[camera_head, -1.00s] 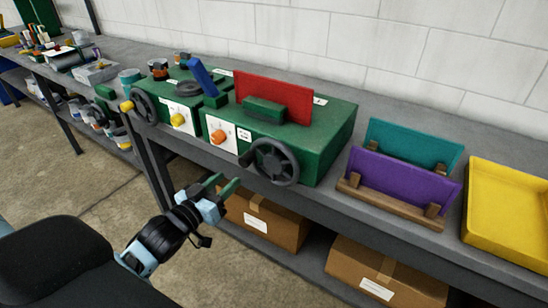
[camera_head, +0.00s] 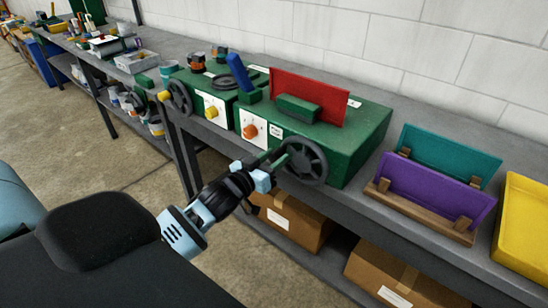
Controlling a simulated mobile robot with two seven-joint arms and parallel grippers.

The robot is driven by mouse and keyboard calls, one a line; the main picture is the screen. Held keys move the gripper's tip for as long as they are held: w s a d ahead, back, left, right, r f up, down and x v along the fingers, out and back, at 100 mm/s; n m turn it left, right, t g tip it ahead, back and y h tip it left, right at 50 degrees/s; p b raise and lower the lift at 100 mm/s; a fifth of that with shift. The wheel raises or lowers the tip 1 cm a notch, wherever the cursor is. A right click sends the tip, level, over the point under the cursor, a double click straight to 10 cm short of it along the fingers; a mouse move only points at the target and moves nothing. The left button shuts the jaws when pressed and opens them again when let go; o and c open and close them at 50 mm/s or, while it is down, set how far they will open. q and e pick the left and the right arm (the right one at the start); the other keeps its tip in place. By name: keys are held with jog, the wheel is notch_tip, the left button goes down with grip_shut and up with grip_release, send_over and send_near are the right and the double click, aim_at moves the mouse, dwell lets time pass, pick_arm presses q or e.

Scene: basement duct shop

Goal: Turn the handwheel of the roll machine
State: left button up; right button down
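The larger green machine (camera_head: 345,135) stands on the bench with a red sheet (camera_head: 309,97) upright on top and an orange knob on its front. Its dark spoked handwheel (camera_head: 306,161) faces me. My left gripper (camera_head: 274,160) is at the left side of this wheel, its green fingertips apart and close to the rim. The wheel's handle is hidden around the fingers, and I cannot tell whether they touch it. A smaller green machine beside it has a yellow knob (camera_head: 211,112) and its own handwheel (camera_head: 180,97). My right gripper is out of view.
On the bench to the right are a rack with teal (camera_head: 452,153) and purple (camera_head: 436,188) sheets and a yellow tray (camera_head: 522,240). Cardboard boxes (camera_head: 292,222) sit on the shelf below. Cans and tools crowd the left end (camera_head: 130,62). The bench edge lies behind my gripper.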

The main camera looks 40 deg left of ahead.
pick_arm(q)
jog(key=shift+w, duration=0.2)
grip_shut()
dwell(0.3)
